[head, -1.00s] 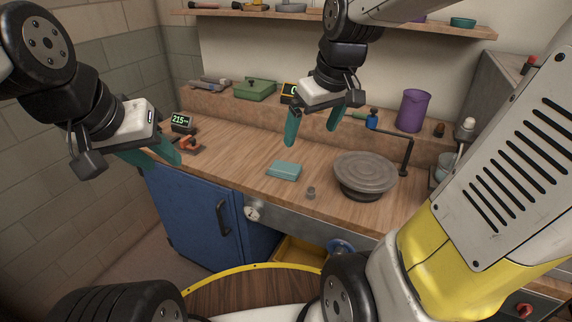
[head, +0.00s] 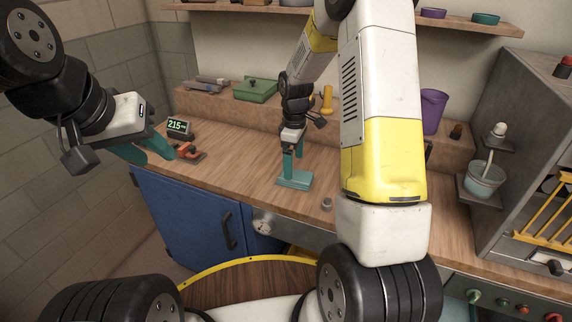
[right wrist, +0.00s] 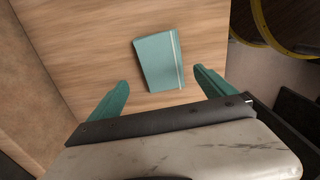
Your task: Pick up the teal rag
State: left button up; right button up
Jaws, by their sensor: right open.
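The teal rag (head: 295,180) is a flat folded rectangle on the wooden worktop, near its front edge. In the right wrist view the rag (right wrist: 158,62) lies ahead of and between the fingertips, with a pale stripe along one side. My right gripper (head: 293,164) is over the rag, pointing down, and in the right wrist view its teal fingers (right wrist: 163,84) are spread apart with nothing between them. Whether the fingertips touch the worktop I cannot tell. My left gripper (head: 155,152) is at the left, near the worktop's left end, away from the rag; its opening is unclear.
A small grey cylinder (head: 326,204) stands right of the rag. A display reading 215 (head: 179,128) and an orange-handled tool (head: 188,151) are at the left. A green box (head: 255,89) and a purple pitcher (head: 432,110) sit on the back ledge.

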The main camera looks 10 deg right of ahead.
aim_at(294, 175)
jog(key=f, duration=0.4)
jog(key=shift+s+f, duration=0.3)
jog(key=c, duration=1.4)
